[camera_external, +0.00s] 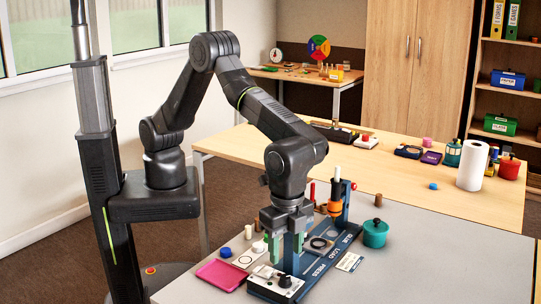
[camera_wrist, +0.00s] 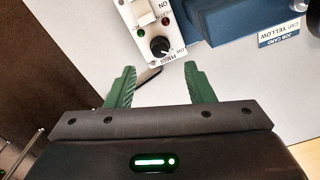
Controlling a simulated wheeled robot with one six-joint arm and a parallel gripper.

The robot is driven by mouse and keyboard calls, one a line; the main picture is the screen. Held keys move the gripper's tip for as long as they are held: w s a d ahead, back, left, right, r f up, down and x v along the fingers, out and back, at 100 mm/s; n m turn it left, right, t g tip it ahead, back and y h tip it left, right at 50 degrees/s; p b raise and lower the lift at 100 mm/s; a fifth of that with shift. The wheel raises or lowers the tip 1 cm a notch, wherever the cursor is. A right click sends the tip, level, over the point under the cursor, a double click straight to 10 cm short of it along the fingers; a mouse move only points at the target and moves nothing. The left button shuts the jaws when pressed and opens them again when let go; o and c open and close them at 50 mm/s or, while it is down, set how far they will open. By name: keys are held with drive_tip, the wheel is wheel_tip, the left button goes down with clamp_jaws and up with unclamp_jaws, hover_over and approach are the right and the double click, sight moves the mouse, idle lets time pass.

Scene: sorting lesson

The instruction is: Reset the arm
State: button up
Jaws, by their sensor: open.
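My arm reaches out over the grey table, bent at the elbow, with my gripper (camera_external: 284,256) pointing down. Its two green fingers are apart, with nothing seen between them. In the wrist view my gripper (camera_wrist: 159,68) is also open. A white control panel (camera_wrist: 146,46) with a black knob (camera_wrist: 160,47), a white switch and red and green lights lies just beyond the fingertips. In the outside view the panel's black knob (camera_external: 285,281) shows just below the fingers. Whether the fingers touch the panel cannot be told.
A blue press station (camera_external: 325,262) stands beside the gripper, with an upright column (camera_external: 339,200) behind. A pink tray (camera_external: 221,274) lies left, a teal pot (camera_external: 375,233) right. A job card (camera_wrist: 279,34) reads "CAP YELLOW". The table's right side (camera_external: 450,260) is clear.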

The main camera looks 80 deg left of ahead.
sight(285, 277)
wheel_tip(285, 277, down, 7)
drive_tip(key=shift+r, duration=0.1)
idle(0.4)
